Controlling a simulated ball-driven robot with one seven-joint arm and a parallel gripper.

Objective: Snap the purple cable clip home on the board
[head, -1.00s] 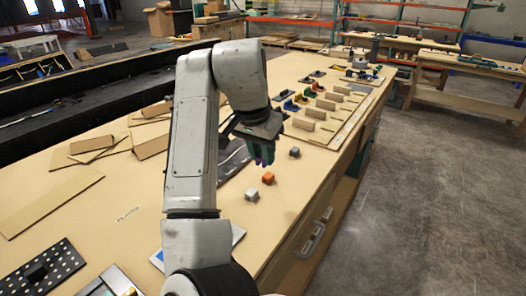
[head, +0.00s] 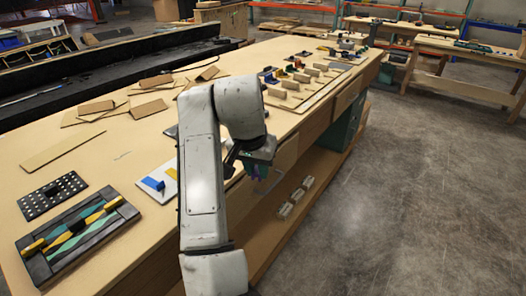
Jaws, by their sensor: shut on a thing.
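My gripper (head: 256,170) hangs from the arm at the middle of the head view, over the table's front edge. It is shut on a small purple piece (head: 250,172), which looks like the purple cable clip and is mostly hidden by the fingers. I cannot tell its exact tilt. A white board (head: 152,192) with a blue block and a yellow piece lies on the table, left of my arm and apart from the gripper. I cannot tell whether this is the clip's board.
The long wooden table (head: 120,150) holds a black perforated plate (head: 52,194) and a dark framed tray (head: 78,240) at left. Loose wooden pieces lie at the back. A board with several coloured parts (head: 300,80) lies at the far end. Open floor (head: 420,200) is at right.

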